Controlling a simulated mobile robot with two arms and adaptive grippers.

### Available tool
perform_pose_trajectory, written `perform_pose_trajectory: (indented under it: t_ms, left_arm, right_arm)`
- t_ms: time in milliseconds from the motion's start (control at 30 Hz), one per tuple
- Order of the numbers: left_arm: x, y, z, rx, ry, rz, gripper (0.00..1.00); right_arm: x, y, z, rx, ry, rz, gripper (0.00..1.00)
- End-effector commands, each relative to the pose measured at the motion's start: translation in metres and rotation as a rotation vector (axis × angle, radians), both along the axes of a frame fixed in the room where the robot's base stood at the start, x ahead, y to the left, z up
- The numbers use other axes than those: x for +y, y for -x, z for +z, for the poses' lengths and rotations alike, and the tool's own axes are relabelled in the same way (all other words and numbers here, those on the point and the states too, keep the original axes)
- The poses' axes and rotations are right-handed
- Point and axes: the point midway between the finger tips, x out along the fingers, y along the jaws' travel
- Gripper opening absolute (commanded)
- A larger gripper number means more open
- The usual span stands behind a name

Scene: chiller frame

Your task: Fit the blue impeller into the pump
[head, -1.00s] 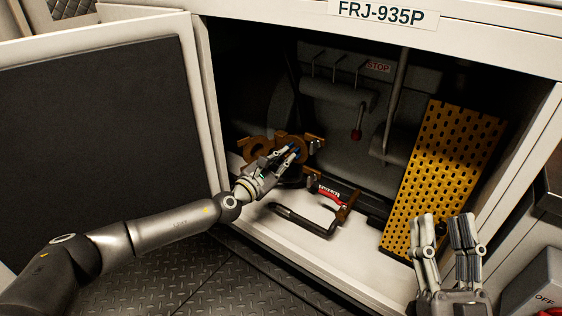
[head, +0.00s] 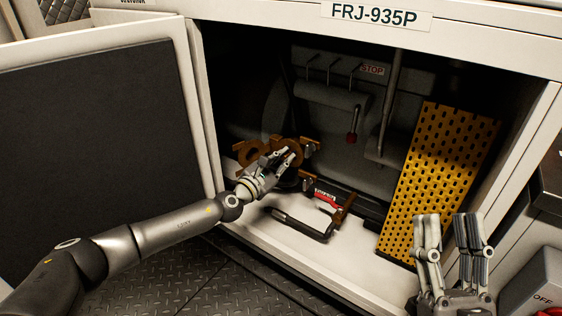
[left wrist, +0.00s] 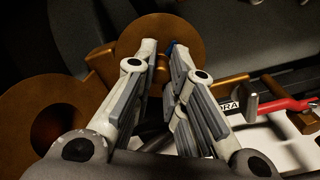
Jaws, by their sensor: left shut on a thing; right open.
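The pump (head: 250,153) is a rusty-brown body with round flanges, low inside the open cabinet at the back left. In the left wrist view its round brown face (left wrist: 190,30) is just beyond my fingertips. My left gripper (head: 290,153) is at this face, shut on the blue impeller; it also shows in the left wrist view (left wrist: 164,55). Only a small blue patch of the impeller (left wrist: 170,47) shows between the fingertips; the rest is hidden. I cannot tell how deep it sits in the pump. My right gripper (head: 448,225) is open and empty at the front right.
A yellow perforated panel (head: 440,180) leans at the right. The open door (head: 100,150) stands at the left. The white cabinet floor (head: 345,250) is clear in front.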

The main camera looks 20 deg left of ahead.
Motion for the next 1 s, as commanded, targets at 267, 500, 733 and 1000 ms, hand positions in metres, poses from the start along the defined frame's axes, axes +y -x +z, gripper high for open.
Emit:
perform_pose_trajectory:
  t_ms: [267,500,733,1000]
  left_arm:
    - [-0.002,-0.005,0.000,0.000,0.000,0.000,0.00]
    - [-0.002,-0.006,0.000,0.000,0.000,0.000,0.36]
    - [-0.002,-0.006,0.000,0.001,0.000,0.001,0.38]
    - [0.003,0.005,-0.001,0.000,-0.001,0.001,0.38]
  right_arm:
    - [0.000,0.005,0.004,-0.033,-0.012,0.002,0.42]
    - [0.000,0.006,0.005,-0.039,-0.015,0.003,0.42]
    - [0.000,0.006,0.004,-0.037,-0.014,0.003,0.42]
    - [0.000,0.006,0.004,-0.034,-0.015,0.004,0.42]
